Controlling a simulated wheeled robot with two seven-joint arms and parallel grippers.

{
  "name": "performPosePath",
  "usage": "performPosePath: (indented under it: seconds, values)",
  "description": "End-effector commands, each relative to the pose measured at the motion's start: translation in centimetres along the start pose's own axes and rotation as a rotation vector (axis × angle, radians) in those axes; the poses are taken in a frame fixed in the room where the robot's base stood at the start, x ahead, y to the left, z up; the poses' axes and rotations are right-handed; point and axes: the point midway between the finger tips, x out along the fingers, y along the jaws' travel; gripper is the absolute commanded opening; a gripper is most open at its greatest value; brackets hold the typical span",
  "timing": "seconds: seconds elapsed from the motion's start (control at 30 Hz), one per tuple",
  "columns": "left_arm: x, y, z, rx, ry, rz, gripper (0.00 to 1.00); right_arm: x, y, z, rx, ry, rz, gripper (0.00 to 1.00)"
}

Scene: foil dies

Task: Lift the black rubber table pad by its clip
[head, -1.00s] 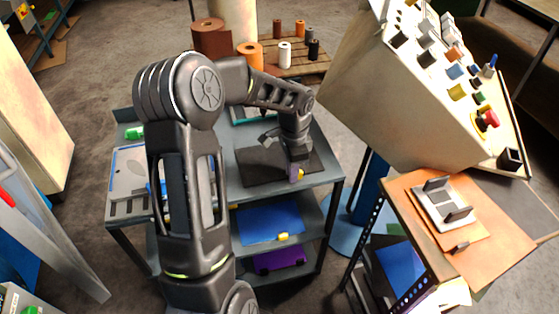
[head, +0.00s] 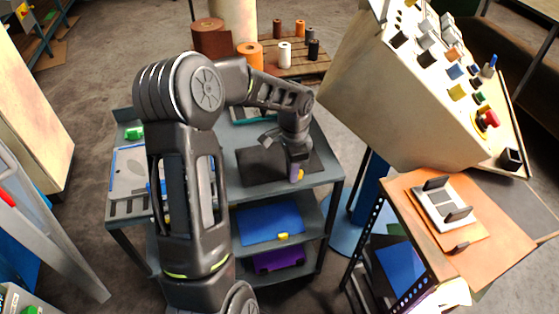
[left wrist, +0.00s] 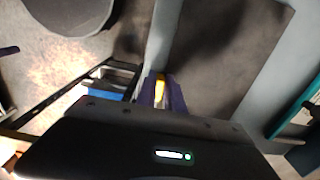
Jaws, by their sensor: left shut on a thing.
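The black rubber table pad (head: 262,165) lies on the top shelf of a grey cart, partly hidden behind my left arm. In the left wrist view the pad (left wrist: 225,55) shows as a dark sheet beyond the gripper. Its yellow clip (head: 301,174) is at the pad's near right edge. My left gripper (head: 295,172) points down at that edge and is shut on the clip. In the left wrist view the yellow clip (left wrist: 160,88) sits between the purple fingers. I cannot tell whether the pad's edge is raised. My right gripper is not in view.
The cart's lower shelves hold a blue pad (head: 268,222) and a purple pad (head: 278,260), each with a clip. A grey tray (head: 130,170) lies at the cart's left. A sloped control console (head: 400,100) and an orange-topped stand (head: 490,225) are close on the right.

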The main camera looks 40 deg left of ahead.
Motion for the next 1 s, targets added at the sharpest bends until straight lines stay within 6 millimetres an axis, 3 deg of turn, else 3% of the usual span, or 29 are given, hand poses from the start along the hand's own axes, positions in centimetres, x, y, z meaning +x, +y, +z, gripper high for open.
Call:
performPosePath:
  seconds: [0.47, 0.67, 1.0]
  values:
    - [-0.5, -0.1, -0.1, 0.0, 0.002, -0.003, 0.0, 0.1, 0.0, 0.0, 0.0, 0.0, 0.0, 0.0]
    - [-3.1, -0.1, -0.1, 0.001, 0.004, -0.006, 0.0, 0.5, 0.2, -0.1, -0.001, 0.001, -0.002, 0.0]
    - [-9.2, -0.1, -0.1, 0.0, 0.002, -0.004, 0.0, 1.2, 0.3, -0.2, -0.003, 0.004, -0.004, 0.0]
